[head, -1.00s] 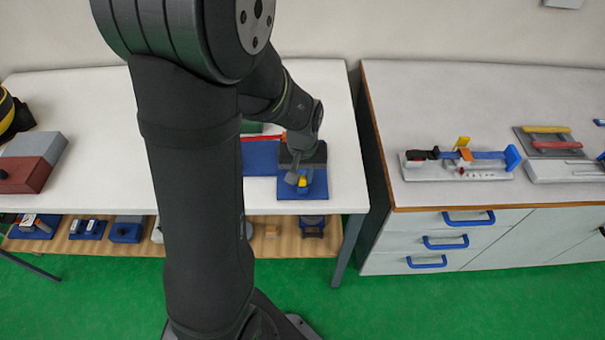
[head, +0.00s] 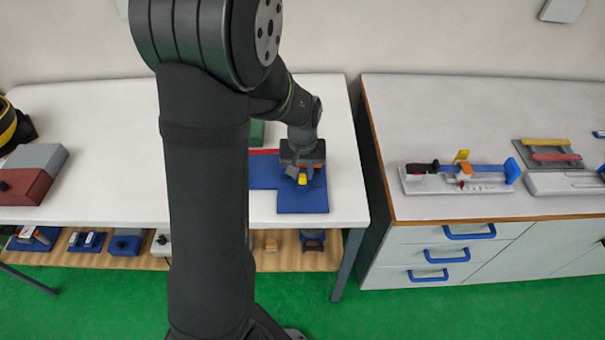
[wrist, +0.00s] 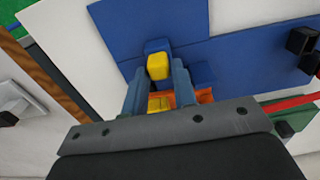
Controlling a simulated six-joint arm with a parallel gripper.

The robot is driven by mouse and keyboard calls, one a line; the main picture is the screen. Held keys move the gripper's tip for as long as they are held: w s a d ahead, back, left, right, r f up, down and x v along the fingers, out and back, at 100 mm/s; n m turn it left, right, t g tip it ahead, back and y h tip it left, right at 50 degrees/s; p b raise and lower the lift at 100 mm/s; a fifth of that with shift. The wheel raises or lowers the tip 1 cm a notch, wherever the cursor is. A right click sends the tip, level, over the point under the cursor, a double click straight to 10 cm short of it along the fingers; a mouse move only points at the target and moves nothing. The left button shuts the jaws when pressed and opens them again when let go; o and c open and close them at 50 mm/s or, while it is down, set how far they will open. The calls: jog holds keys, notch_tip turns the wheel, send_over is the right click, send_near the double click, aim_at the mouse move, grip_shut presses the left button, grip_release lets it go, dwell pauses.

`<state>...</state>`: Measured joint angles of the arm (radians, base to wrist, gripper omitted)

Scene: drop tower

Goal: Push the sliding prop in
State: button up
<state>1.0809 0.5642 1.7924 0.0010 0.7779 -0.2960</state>
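A yellow block (wrist: 158,66) shows just beyond my fingertips in the wrist view, against blue parts of the fixture. I take it for the end of the sliding prop, though this is not certain. It also shows in the head view (head: 303,179), just on the near side of my gripper (head: 302,164). In the wrist view, the two fingers of my gripper (wrist: 159,72) are apart, with the yellow block between their lines. Whether they touch or clamp it is unclear. A second yellow piece (wrist: 160,103) and an orange part lie deeper between the fingers. My gripper hides part of the fixture.
The fixture is on a blue base (head: 303,202) near the white table's right front corner. A red strip (wrist: 298,102) and black blocks (wrist: 301,41) are beside it. A gap separates this table from the cabinet (head: 470,207) on the right, which holds other devices.

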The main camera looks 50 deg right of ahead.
jog(key=shift+o, duration=1.4)
notch_tip(320, 180, up, 17)
jog(key=shift+r, duration=0.2)
jog(key=shift+a+f, duration=0.1)
jog(key=shift+f, duration=0.05)
notch_tip(320, 180, down, 17)
jog(key=shift+f, duration=0.1)
